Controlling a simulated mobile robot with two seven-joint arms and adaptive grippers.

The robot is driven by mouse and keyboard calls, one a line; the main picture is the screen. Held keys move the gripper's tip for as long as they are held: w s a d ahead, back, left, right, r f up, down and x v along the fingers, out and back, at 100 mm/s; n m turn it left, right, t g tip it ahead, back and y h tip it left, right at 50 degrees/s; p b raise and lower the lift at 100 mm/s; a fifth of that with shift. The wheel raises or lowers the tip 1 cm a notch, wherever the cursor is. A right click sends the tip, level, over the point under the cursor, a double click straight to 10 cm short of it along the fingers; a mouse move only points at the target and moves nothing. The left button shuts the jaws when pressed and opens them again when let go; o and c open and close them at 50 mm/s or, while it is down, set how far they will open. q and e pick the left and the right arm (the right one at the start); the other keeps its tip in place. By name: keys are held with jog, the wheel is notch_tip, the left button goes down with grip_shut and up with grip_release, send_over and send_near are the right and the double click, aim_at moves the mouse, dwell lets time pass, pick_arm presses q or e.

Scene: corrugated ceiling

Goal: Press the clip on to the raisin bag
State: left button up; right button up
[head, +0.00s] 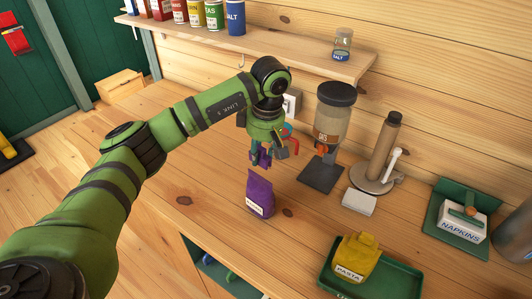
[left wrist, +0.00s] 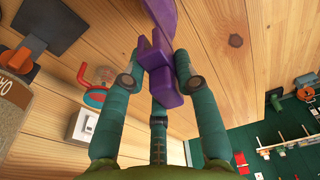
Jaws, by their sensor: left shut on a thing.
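The raisin bag (head: 259,197) is purple with a pale label and stands upright on the wooden counter. My left gripper (head: 262,160) is above the bag's top, fingers pointing down. It is shut on a purple clip (left wrist: 158,62), which sits between the teal fingers in the left wrist view. There the purple bag (left wrist: 176,14) shows at the top edge, just beyond the clip. The clip is at or very near the bag's top; I cannot tell whether its jaws are around the bag. My right gripper is in neither view.
A dispenser (head: 332,125) and a paper towel stand (head: 384,155) stand behind and to the right. A green tray (head: 398,283) holds a yellow pasta bag (head: 356,258). A napkin holder (head: 463,222) is farther right. Bare counter surrounds the raisin bag.

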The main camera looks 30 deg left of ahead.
aim_at(261, 164)
pick_arm(q)
jog(key=shift+a+f, duration=0.25)
jog(key=shift+f, duration=0.25)
jog(key=shift+f+b, duration=0.3)
jog(key=shift+b, duration=0.05)
jog(key=shift+d+f+b, duration=0.2)
jog(key=shift+f+b, duration=0.45)
jog(key=shift+f, duration=0.45)
jog(key=shift+a+f+b, duration=0.1)
jog(key=shift+f+b, duration=0.4)
jog(key=shift+f, duration=0.15)
jog(key=shift+f+b, duration=0.55)
jog(key=shift+f, duration=0.2)
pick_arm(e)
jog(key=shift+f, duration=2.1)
pick_arm(q)
jog(key=shift+f, duration=0.1)
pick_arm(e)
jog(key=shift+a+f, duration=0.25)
pick_arm(q)
jog(key=shift+f+b, duration=0.4)
jog(key=shift+b, duration=0.65)
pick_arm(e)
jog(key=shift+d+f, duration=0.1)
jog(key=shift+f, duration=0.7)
